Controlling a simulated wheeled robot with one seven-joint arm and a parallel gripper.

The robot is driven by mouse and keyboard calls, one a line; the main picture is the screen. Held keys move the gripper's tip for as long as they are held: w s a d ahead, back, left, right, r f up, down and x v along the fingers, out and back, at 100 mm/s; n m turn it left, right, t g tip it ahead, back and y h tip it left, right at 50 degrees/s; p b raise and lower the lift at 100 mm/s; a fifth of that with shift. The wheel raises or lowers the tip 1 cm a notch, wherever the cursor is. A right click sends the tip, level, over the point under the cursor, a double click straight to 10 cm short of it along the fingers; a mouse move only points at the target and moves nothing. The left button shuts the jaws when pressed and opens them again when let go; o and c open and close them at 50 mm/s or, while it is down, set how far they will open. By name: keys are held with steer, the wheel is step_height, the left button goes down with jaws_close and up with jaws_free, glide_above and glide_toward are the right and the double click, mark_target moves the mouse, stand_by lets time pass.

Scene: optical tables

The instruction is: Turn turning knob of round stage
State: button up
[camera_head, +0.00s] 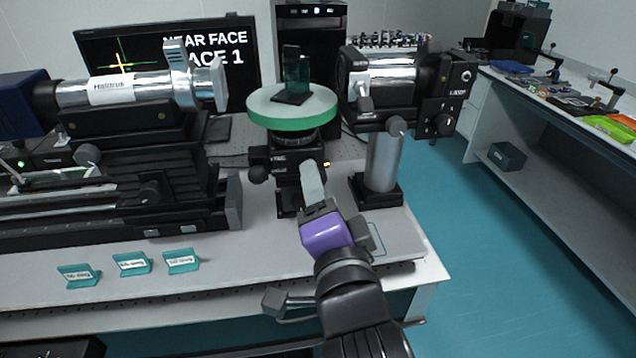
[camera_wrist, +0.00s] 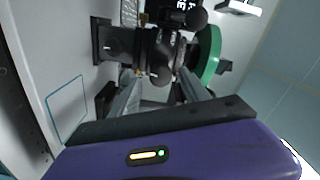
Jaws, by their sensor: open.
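The round stage (camera_head: 292,108) has a green rim and a pale top, on a black mount. A dark round knob (camera_head: 258,174) sticks out at the left of the mount. In the wrist view the green rim of the round stage (camera_wrist: 208,56) is at the upper right. One dark knob (camera_wrist: 161,75) there appears between my fingertips, and another knob (camera_wrist: 197,18) is farther up. My gripper (camera_head: 312,182) is open in front of the mount, below the disc. My fingers hide part of the mount in the head view. I cannot tell whether they touch the knob.
A black holder with a glass plate (camera_head: 298,78) stands on the disc. A collimator tube (camera_head: 130,88) is at the left, and another instrument (camera_head: 400,85) on a metal post is close at the right. Several teal labelled holders (camera_head: 131,263) stand at the front left.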

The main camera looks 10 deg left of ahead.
steer(key=v, duration=0.6)
steer(key=shift+w+a, duration=0.1)
stand_by(0.3)
steer(key=s+d+f+n+g+h+p, duration=0.1)
steer(key=s+d+f+n, duration=0.2)
steer(key=s, duration=0.7)
steer(key=s+d+f+n+h+p, duration=0.1)
steer(key=s+d+f+n+h, duration=0.1)
steer(key=s+d+f, duration=0.5)
steer(key=s+d+f+n+g+h+p, duration=0.1)
steer(key=s+d+f+n, duration=0.4)
steer(key=s+d, duration=0.7)
steer(key=shift+s+d+f+g+h+p, duration=0.25)
steer(key=shift+s+f+h, duration=0.25)
steer(key=shift+s, duration=0.5)
